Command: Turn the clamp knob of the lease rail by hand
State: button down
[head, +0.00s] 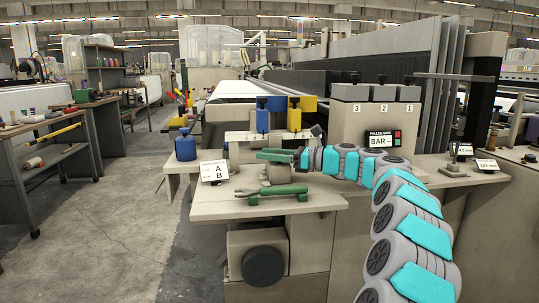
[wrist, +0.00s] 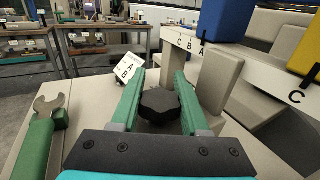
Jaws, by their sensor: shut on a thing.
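The black lobed clamp knob (wrist: 160,106) is between the two green fingers of my gripper (wrist: 158,82) in the wrist view. My gripper is shut on it, with a finger on each side and the tips reaching past it. In the head view my gripper (head: 268,155) lies level above the bench top, reaching in from the right, and the knob cannot be made out there. A pale lettered rail (wrist: 255,62) is just beyond and to the right of the fingers in the wrist view. It carries blue (head: 263,121) and yellow (head: 294,120) blocks.
A green-handled wrench (head: 271,192) lies on the bench top (head: 315,200), left of my gripper in the wrist view. An A/B card (head: 215,171) and a blue weight (head: 186,147) stand at the left. A grey box with numbered blocks (head: 376,108) stands behind my arm.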

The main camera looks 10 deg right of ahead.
jog(key=shift+g, duration=0.3)
jog(key=shift+r+n, duration=0.1)
jog(key=shift+n, duration=0.3)
jog(key=shift+s+r+g+y, duration=0.1)
jog(key=shift+g+y, duration=0.2)
jog(key=shift+c, duration=2)
grip_release()
jog(key=shift+v, duration=3.85)
